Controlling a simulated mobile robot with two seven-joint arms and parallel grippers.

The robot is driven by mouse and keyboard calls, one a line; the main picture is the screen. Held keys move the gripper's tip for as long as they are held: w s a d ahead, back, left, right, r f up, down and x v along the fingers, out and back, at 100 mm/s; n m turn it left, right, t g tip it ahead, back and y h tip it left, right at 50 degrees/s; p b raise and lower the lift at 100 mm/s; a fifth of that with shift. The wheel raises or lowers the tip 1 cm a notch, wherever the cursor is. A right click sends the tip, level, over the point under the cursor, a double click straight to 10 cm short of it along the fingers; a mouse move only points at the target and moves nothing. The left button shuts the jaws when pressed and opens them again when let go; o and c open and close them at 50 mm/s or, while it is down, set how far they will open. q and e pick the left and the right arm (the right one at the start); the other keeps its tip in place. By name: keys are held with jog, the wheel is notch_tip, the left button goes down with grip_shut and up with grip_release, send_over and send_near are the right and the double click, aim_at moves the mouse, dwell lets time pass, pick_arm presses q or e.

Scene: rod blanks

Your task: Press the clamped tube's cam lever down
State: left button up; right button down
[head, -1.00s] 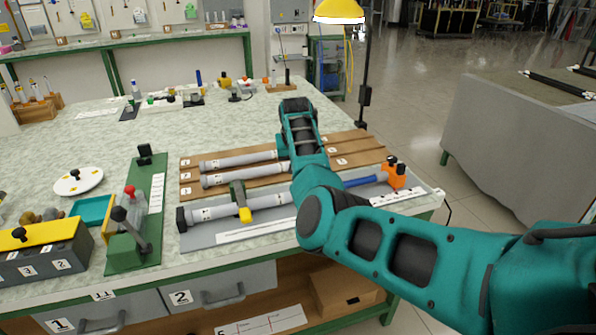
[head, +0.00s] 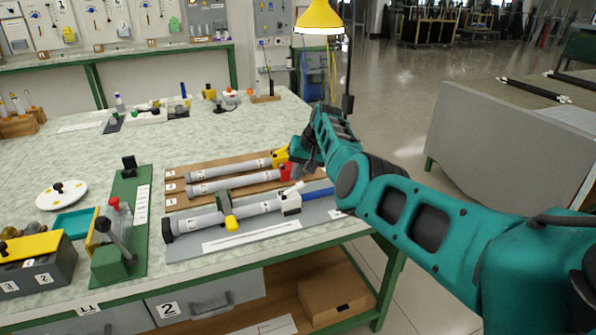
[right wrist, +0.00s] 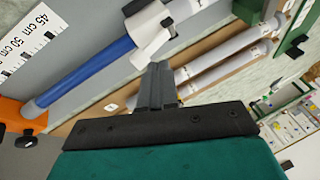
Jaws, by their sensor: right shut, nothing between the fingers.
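The clamped tube (head: 258,208) is pale grey and lies on a grey base plate (head: 240,241), under a yellow-tipped clamp (head: 230,222). At its right end is a white collar (head: 291,205), where a blue rod (head: 318,193) begins. A short white cam lever (head: 294,187) slants up from the collar. My right gripper (head: 311,168) is above and beyond the collar, partly hidden by its own arm. In the right wrist view its fingers (right wrist: 158,70) are shut and empty, pointing towards the white collar (right wrist: 148,25); contact cannot be told. My left gripper is not in view.
Two more tubes (head: 228,183) lie on a wooden board (head: 178,201) behind, with yellow and red ends. A green fixture (head: 115,262) with a lever stands left. An orange block (right wrist: 14,122) is at the blue rod's far end.

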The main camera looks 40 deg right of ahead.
jog(key=shift+a, duration=0.2)
jog(key=shift+w+a+f+p, duration=0.2)
jog(key=shift+a+f+p, duration=0.1)
jog(key=shift+a, duration=0.3)
jog(key=d+p+v, duration=0.2)
jog(key=p+v, duration=0.2)
jog(key=v, duration=0.8)
jog(key=shift+p, duration=0.4)
jog(key=shift+w, duration=0.15)
